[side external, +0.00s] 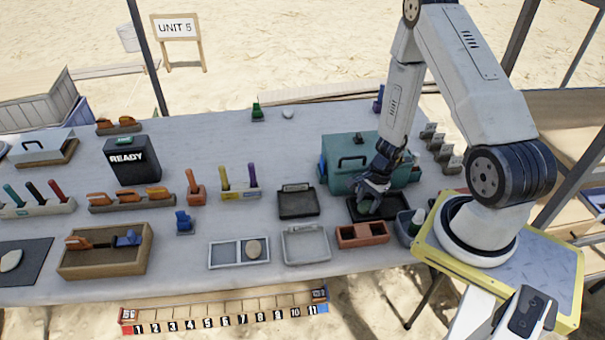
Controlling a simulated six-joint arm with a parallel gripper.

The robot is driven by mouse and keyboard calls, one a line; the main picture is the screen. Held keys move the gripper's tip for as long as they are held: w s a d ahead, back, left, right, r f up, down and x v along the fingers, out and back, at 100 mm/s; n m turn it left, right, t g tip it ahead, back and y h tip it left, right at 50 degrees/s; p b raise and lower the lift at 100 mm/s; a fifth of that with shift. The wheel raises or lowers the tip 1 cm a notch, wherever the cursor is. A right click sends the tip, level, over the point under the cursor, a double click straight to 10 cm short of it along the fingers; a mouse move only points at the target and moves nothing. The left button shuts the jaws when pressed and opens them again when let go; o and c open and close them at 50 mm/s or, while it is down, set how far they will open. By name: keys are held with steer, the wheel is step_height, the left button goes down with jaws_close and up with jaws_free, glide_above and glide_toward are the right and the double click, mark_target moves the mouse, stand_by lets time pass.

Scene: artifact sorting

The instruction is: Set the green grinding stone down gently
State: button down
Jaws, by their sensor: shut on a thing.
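My gripper (373,186) points down over a black tray (398,212) to the right of the table's middle, in front of a teal case. It is shut on the green grinding stone (366,205), which is small and mostly hidden by the fingers; its colour looks dull grey-green here. The stone is low, at or just above the tray floor; I cannot tell whether it touches. The tray's rim shows around the gripper.
The teal case (342,178) stands close behind my gripper. A grey bin (404,229) is at right. The table's back middle is mostly clear.

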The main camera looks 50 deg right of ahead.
steer(key=shift+f, duration=0.3)
steer(key=shift+c, duration=1.8)
jaws_free()
steer(key=shift+r, duration=0.15)
steer(key=v, duration=1.2)
steer(key=w+a+r+n+t+h, duration=0.1)
steer(key=a+r+n, duration=0.6)
steer(key=a+n, duration=0.2)
steer(key=w+a+r+n+h, duration=0.2)
steer(key=a+r+n, duration=0.5)
steer(key=a+n, duration=0.3)
steer(key=shift+w+n+t, duration=0.3)
steer(key=shift+n+t, duration=0.1)
steer(key=shift+n, duration=0.5)
steer(key=shift+a, duration=0.1)
